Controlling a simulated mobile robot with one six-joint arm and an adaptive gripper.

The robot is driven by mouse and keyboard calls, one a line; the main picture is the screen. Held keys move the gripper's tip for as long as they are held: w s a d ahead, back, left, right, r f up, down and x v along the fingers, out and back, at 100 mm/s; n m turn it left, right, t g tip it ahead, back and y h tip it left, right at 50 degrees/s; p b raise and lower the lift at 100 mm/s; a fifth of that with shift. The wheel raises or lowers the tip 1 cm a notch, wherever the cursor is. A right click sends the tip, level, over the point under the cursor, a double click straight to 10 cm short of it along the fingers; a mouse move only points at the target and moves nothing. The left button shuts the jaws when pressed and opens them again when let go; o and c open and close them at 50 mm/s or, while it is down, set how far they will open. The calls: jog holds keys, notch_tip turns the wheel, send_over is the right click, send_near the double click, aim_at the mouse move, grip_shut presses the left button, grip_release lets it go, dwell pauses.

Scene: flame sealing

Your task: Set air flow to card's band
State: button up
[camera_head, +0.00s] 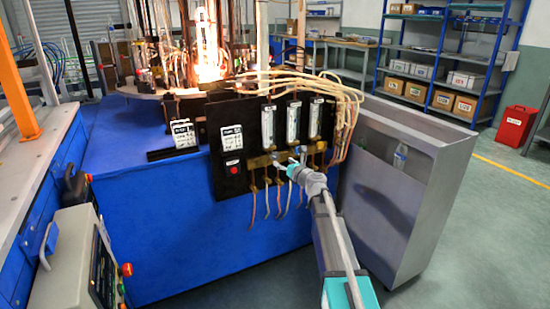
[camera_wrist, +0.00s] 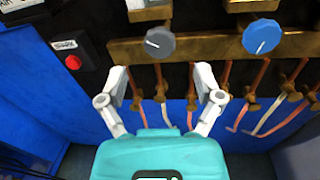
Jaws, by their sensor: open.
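The black panel (camera_head: 224,116) carries three upright clear flow tubes: left (camera_head: 268,125), middle (camera_head: 293,122) and right (camera_head: 316,117). A white card (camera_head: 232,137) with dark print is on the panel left of the tubes, its text too small to read. In the wrist view, a grey knob (camera_wrist: 160,42) and a blue knob (camera_wrist: 261,37) sit along a brass bar (camera_wrist: 206,46). My gripper (camera_wrist: 160,73) is open and empty, its fingertips apart and lined up below the grey knob. The blue knob is to its right. In the head view my gripper hides part of the knob row.
A red button (camera_wrist: 73,62) is left of the knobs. Several thin hoses hang below the brass bar. Another card (camera_head: 183,133) stands on the blue bench (camera_head: 150,215). A glowing flame (camera_head: 208,70) burns behind the panel. A grey cabinet (camera_head: 385,195) stands close on the right.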

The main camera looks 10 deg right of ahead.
aim_at(276, 157)
jog(key=shift+x, duration=3)
jog(key=c, duration=1.2)
